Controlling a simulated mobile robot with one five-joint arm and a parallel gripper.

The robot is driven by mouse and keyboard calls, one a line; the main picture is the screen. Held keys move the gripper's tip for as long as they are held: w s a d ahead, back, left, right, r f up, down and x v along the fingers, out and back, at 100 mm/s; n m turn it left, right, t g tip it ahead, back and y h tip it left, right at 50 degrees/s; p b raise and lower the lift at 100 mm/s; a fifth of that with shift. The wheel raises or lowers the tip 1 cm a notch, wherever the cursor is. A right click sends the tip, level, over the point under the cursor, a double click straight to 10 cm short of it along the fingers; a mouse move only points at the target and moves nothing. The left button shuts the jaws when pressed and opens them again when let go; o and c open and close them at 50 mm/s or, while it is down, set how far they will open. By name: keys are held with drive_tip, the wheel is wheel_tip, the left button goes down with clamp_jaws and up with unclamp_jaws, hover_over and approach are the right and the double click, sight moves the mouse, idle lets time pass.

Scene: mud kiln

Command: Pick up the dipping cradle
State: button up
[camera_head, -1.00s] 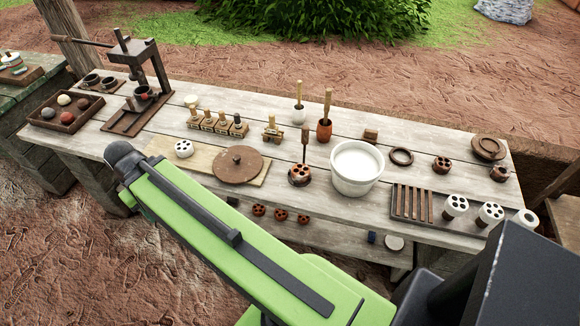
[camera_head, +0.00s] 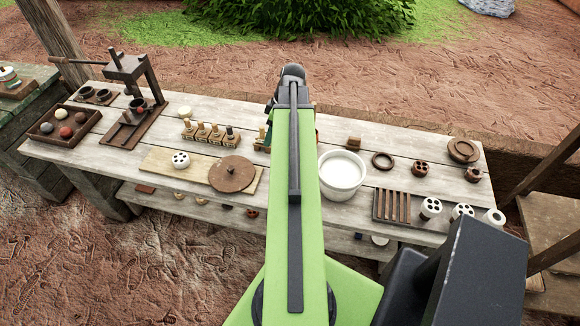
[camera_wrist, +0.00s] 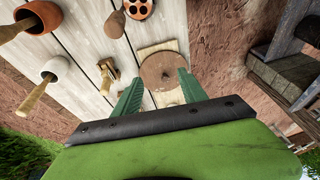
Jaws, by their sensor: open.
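What looks like the dipping cradle shows at the top of the wrist view: a dark handle (camera_wrist: 115,24) beside a terracotta piece with several holes (camera_wrist: 138,8), cut off by the frame edge. In the head view my arm hides it now. My gripper (camera_wrist: 160,73) has its two green fingers apart with nothing between them, above the bench. The round wooden disc on its pale board lies beyond the fingers. The cradle is apart from the fingers, up and to the left in the wrist view.
The white bowl of liquid (camera_head: 342,172) stands just right of my arm. The wooden disc (camera_head: 232,174) is to the left. The wrist view shows a small stamp (camera_wrist: 107,76) near the left finger and two pestle pots (camera_wrist: 62,72). A slatted rack (camera_head: 392,206) lies right of the bowl.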

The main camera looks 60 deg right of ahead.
drive_tip(key=s+d+r+t+p, duration=0.15)
drive_tip(key=s+d+r, duration=0.25)
drive_tip(key=s+d, duration=0.5)
drive_tip(key=shift+n, duration=0.4)
drive_tip(key=b+x, duration=0.5)
drive_tip(key=x, duration=0.1)
drive_tip(key=s+b+x, duration=0.1)
drive_tip(key=b+x, duration=0.4)
drive_tip(key=s+b+x, duration=0.1)
drive_tip(key=b+x, duration=0.5)
drive_tip(key=shift+w+a+f, duration=0.15)
drive_tip(key=shift+a+f, duration=0.1)
drive_tip(key=shift+f, duration=0.35)
drive_tip(key=shift+r, duration=0.2)
drive_tip(key=shift+c, duration=0.4)
clamp_jaws()
